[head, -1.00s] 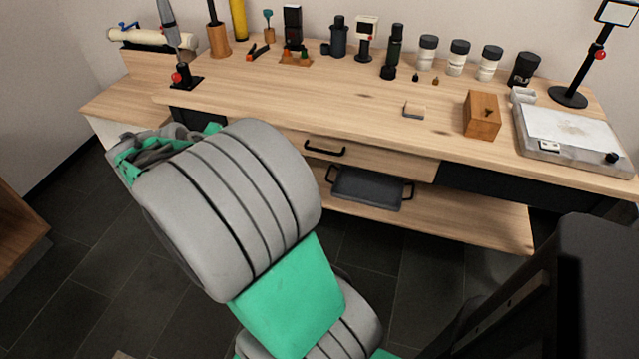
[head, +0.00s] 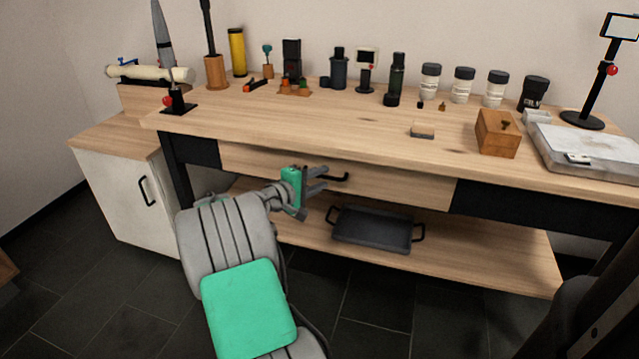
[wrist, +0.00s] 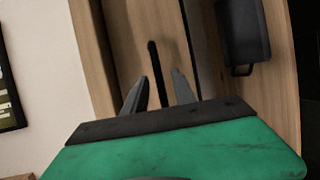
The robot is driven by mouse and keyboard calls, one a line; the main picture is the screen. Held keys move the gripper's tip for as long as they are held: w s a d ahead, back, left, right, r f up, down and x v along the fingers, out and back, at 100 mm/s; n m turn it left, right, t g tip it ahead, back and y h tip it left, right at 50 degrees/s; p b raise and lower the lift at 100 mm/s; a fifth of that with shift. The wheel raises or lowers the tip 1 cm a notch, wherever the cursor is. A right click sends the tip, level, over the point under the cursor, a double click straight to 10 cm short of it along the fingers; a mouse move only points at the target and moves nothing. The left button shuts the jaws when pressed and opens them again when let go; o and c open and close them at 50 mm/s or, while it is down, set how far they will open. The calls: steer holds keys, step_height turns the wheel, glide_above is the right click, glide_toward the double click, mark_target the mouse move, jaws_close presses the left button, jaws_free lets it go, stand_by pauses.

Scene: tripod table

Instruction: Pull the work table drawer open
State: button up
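The work table drawer (head: 400,190) is a light wooden front under the table top, and it looks shut. Its black bar handle (head: 335,177) sits near the middle of the front. My gripper (head: 322,180) is just in front of the drawer at the handle's left end. In the wrist view the handle (wrist: 154,62) runs up the picture, with its lower end between the two fingers of my gripper (wrist: 157,88). The fingers are apart, with gaps beside the handle. I cannot tell how deep the handle lies between them.
A dark tray (head: 372,230) with two handles lies on the lower shelf (head: 500,265). A white cabinet (head: 120,200) stands at the left. The table top (head: 350,125) holds bottles, a wooden box (head: 497,133) and tools. The floor in front is clear.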

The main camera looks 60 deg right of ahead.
steer(key=shift+c, duration=0.3)
jaws_close()
stand_by(1.1)
